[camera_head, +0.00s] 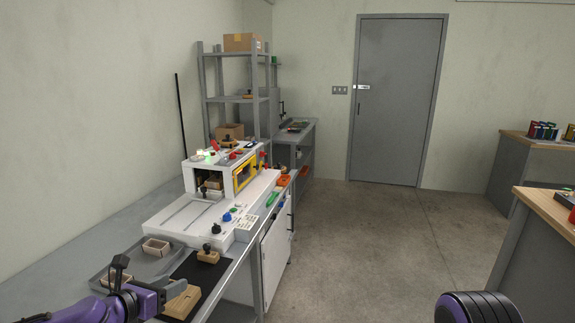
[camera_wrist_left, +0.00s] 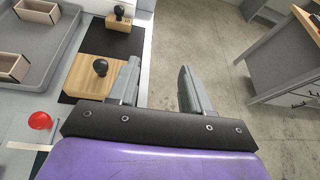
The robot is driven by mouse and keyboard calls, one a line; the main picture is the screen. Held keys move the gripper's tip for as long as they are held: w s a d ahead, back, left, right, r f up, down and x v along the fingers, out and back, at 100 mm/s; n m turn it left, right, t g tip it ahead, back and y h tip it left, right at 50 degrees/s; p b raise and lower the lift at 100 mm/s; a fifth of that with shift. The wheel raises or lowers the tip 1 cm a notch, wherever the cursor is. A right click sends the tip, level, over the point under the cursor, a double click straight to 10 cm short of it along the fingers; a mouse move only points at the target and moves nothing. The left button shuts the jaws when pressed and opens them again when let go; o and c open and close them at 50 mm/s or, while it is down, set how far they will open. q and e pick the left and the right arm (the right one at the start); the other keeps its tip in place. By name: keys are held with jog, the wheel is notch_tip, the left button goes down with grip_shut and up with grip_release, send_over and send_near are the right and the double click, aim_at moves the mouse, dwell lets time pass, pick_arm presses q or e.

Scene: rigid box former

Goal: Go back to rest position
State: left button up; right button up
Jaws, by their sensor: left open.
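My left gripper (camera_wrist_left: 160,88) is open and empty in the left wrist view, its two grey fingers apart with bare floor showing between them. In the head view the purple left arm comes in at the lower left, beside the black mat at the bench's front edge. A wooden block with a black knob (camera_wrist_left: 100,72) lies on the black mat (camera_wrist_left: 120,42), just left of the fingers. It shows partly behind the gripper in the head view (camera_head: 184,300). A dark, ribbed purple part of my body shows at the bottom right of the head view; the right gripper itself is not visible.
A white box former machine (camera_head: 165,217) stands on the grey bench. A smaller knobbed block (camera_head: 208,256) sits on the mat. A grey tray (camera_wrist_left: 68,25) holds open boxes. A red knob (camera_wrist_left: 40,121) is near the gripper. A wood-topped table (camera_head: 541,199) stands right; the floor between is clear.

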pick_arm(q)
jog(key=s+d+f+m+g+y, duration=0.2)
jog(key=s+d+f+m+g, duration=0.15)
jog(key=s+f+m, duration=0.6)
jog(key=s+d+f+m+g+y, duration=0.1)
jog(key=s+d+f+m+g, duration=0.2)
jog(key=s+f, duration=0.75)
jog(key=s+a+f+m+g+y, duration=0.1)
jog(key=s+a+f+m+y, duration=0.1)
jog(key=s+a+f+m, duration=0.2)
jog(key=s+a+f+m+g+y, duration=0.2)
jog(key=s+f+m, duration=0.4)
jog(key=s+m, duration=0.4)
jog(key=s+a+y, duration=0.1)
jog(key=a, duration=0.1)
jog(key=shift+s+a+f, duration=0.2)
jog(key=shift+s+a, duration=0.15)
